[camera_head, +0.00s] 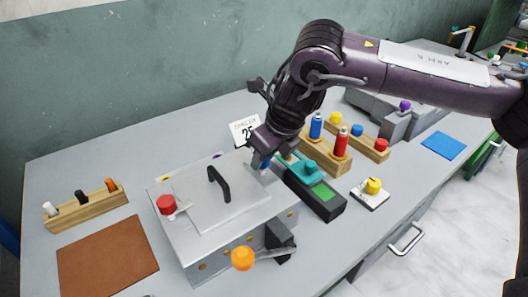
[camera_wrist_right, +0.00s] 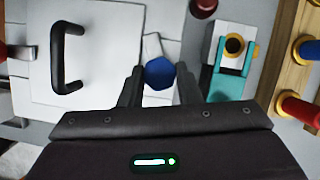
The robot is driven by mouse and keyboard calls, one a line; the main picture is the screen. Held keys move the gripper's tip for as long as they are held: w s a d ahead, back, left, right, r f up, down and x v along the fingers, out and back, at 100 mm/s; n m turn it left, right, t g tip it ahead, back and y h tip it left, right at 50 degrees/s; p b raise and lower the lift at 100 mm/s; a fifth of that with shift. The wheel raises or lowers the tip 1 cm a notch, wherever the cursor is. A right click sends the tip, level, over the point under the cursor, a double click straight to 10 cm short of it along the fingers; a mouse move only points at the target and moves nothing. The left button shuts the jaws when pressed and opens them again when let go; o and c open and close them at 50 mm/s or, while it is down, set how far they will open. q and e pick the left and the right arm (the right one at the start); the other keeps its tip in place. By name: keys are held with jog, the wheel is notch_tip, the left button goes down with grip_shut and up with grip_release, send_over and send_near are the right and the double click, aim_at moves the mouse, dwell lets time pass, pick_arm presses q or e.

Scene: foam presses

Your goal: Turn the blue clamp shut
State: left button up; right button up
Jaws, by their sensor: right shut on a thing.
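The press is a grey box (camera_head: 185,245) with a flat lid (camera_head: 190,196) and a black handle (camera_head: 219,183). The blue clamp (camera_head: 265,164) sits at the lid's far right corner, mostly hidden by my right gripper (camera_head: 262,152). In the right wrist view its blue knob (camera_wrist_right: 159,73) is between the two dark fingers of my right gripper (camera_wrist_right: 158,82), on a pale bar (camera_wrist_right: 153,47) beside the lid's edge. My right gripper is shut on this knob. My left gripper is not in view.
A red clamp (camera_head: 166,204), an orange clamp (camera_head: 242,258) and a purple one (camera_head: 217,155) stand around the press. A teal-and-black device (camera_head: 312,190) is close on the right, with wooden holders (camera_head: 327,153) behind it. A brown mat (camera_head: 105,262) lies at the left.

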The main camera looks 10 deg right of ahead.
jog(key=n, duration=0.1)
jog(key=n+y+p, duration=0.1)
jog(key=n, duration=0.1)
jog(key=shift+w+d+r+n+g, duration=0.15)
jog(key=shift+n+g, duration=0.15)
jog(key=shift+g, duration=0.1)
jog(key=n+g+p, duration=0.1)
jog(key=n+p, duration=0.1)
jog(key=shift+n+y, duration=0.3)
jog(key=shift+n, duration=0.1)
jog(key=n+g+p, duration=0.1)
jog(key=n, duration=0.1)
jog(key=n+p, duration=0.1)
jog(key=n, duration=0.1)
jog(key=shift+w+g+p, duration=0.2)
jog(key=shift+g+p, duration=0.2)
jog(key=shift+w+n+g+p, duration=0.1)
jog(key=shift+n+g+p, duration=0.3)
jog(key=shift+n+p, duration=0.65)
jog(key=shift+n, duration=0.45)
jog(key=o, duration=1)
jog(key=shift+c, duration=0.2)
